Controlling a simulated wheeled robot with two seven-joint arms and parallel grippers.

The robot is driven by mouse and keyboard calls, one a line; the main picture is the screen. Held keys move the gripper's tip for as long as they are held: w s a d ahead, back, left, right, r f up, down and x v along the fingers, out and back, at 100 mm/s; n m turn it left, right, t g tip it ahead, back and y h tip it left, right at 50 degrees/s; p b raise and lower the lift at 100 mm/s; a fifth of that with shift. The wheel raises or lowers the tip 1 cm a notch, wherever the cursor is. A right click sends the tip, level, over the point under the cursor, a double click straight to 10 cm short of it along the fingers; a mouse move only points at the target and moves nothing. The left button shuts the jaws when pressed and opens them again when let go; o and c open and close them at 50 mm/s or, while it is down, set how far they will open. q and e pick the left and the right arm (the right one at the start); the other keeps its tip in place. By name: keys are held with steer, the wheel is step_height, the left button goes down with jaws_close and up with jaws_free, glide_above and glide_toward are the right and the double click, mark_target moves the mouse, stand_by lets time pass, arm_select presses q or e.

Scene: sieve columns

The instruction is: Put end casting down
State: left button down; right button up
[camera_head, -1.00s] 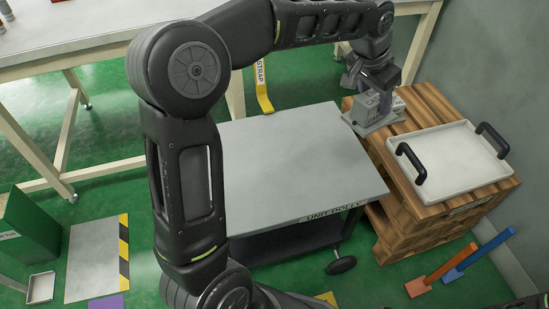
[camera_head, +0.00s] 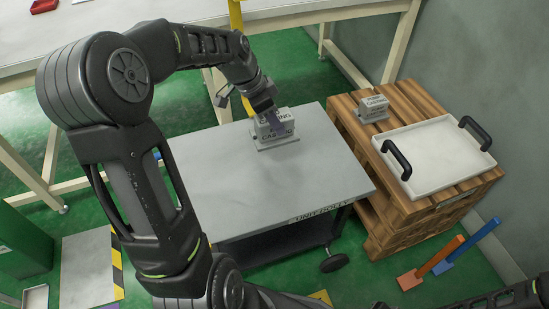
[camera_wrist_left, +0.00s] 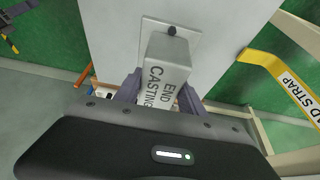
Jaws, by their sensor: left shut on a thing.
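The end casting (camera_head: 278,141) is a grey block on a flat square base plate, with lettering on its faces. It is at the far part of the grey unit dolly top (camera_head: 225,185). My left gripper (camera_head: 266,112) is shut on the block from above. In the left wrist view the end casting (camera_wrist_left: 165,72) shows its name and a dark knob, between the fingers of my left gripper (camera_wrist_left: 160,97). Its plate is at the dolly surface; I cannot tell whether it touches. My right gripper is not in view.
A similar grey casting (camera_head: 372,109) stands on the wooden pallet stack (camera_head: 436,205), behind a white tray (camera_head: 425,180) with black handles. The near dolly top is clear.

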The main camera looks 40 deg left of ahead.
arm_select(q)
steer(key=b, duration=0.1)
glide_above(274, 160)
steer(key=shift+w+f, duration=0.1)
steer(key=shift+f, duration=2.35)
steer(key=shift+f+b, duration=0.8)
steer(key=shift+f, duration=1.75)
steer(key=shift+f+b, duration=0.3)
steer(key=c, duration=0.7)
jaws_free()
steer(key=shift+r, duration=0.1)
